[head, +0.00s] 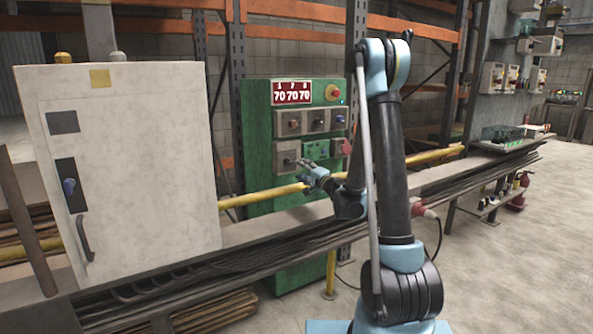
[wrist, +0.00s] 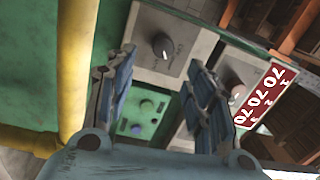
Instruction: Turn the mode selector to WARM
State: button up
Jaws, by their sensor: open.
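A dark round knob (wrist: 161,45) on a grey panel shows in the wrist view, with small lettering beside it that I cannot read; it may be the mode selector. Its panel (head: 284,152) is at the lower left of the green cabinet in the head view. My gripper (head: 306,168) is in front of the cabinet, just right of and below this panel. In the wrist view my gripper (wrist: 163,66) is open and empty, with its fingers apart and the knob ahead between and beyond the tips. I see no contact with the knob. Its setting is not readable.
The green cabinet (head: 262,100) carries a red display (head: 292,92), a red button (head: 332,92) and several more controls. A green button panel (wrist: 150,108) lies between my fingers in the wrist view. A yellow rail (wrist: 78,70) runs close by. A white cabinet (head: 140,150) stands left.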

jog(key=shift+v, duration=1.7)
jog(key=m+g, duration=0.1)
jog(key=m, duration=0.5)
send_near(291, 163)
jog(key=shift+m, duration=0.3)
jog(key=x, duration=0.8)
jog(key=shift+w+a, duration=0.2)
jog(key=shift+a, duration=0.1)
jog(key=c, duration=1.1)
